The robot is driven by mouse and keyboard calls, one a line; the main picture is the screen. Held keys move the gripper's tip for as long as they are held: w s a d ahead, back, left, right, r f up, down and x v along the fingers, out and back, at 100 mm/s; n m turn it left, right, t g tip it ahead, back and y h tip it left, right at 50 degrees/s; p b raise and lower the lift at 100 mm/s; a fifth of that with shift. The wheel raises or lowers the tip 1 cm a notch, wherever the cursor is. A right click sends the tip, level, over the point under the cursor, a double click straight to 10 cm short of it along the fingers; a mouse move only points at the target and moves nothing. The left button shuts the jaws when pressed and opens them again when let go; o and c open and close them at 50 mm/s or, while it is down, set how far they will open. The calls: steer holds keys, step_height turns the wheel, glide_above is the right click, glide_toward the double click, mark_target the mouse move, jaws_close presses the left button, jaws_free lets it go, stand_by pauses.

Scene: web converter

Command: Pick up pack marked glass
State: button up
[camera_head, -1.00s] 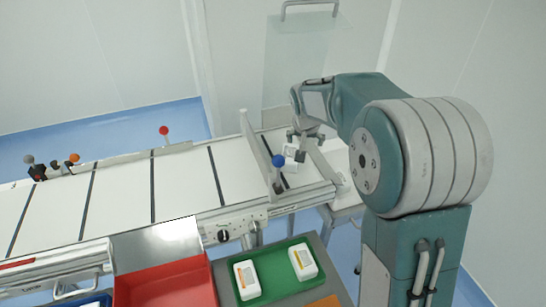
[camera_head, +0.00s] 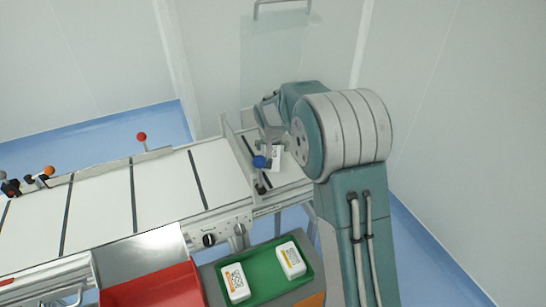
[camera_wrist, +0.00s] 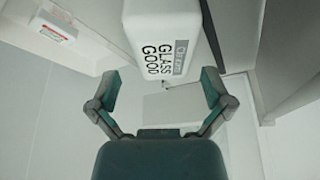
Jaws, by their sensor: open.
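The pack marked GLASS GOOD (camera_wrist: 150,35) is white with black print and a grey label strip. In the wrist view it is at the top centre, beyond the spread fingers. In the head view a white pack (camera_head: 277,160) stands at the right end of the conveyor, beside the blue ball knob and partly hidden by my arm. My gripper (camera_wrist: 160,84) is open and empty, with a finger to each side of the pack's lower end in the picture. It also shows in the head view (camera_head: 270,128), just above the pack, partly hidden by my arm.
A green tray (camera_head: 258,300) at the front holds two white packs (camera_head: 235,281) (camera_head: 290,260). A red bin (camera_head: 155,290) is left of it. A guide rail (camera_head: 238,150) and a blue knob (camera_head: 260,161) stand close to the pack. A clear panel (camera_head: 275,60) is behind.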

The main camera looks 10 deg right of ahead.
mark_target(272, 152)
steer(key=x, duration=0.5)
steer(key=shift+w+a, duration=0.1)
steer(key=shift+a, duration=0.3)
steer(key=shift+d, duration=0.35)
steer(key=shift+a+f, duration=0.15)
steer(key=shift+a, duration=0.1)
steer(key=shift+d, duration=0.1)
steer(key=c, duration=1)
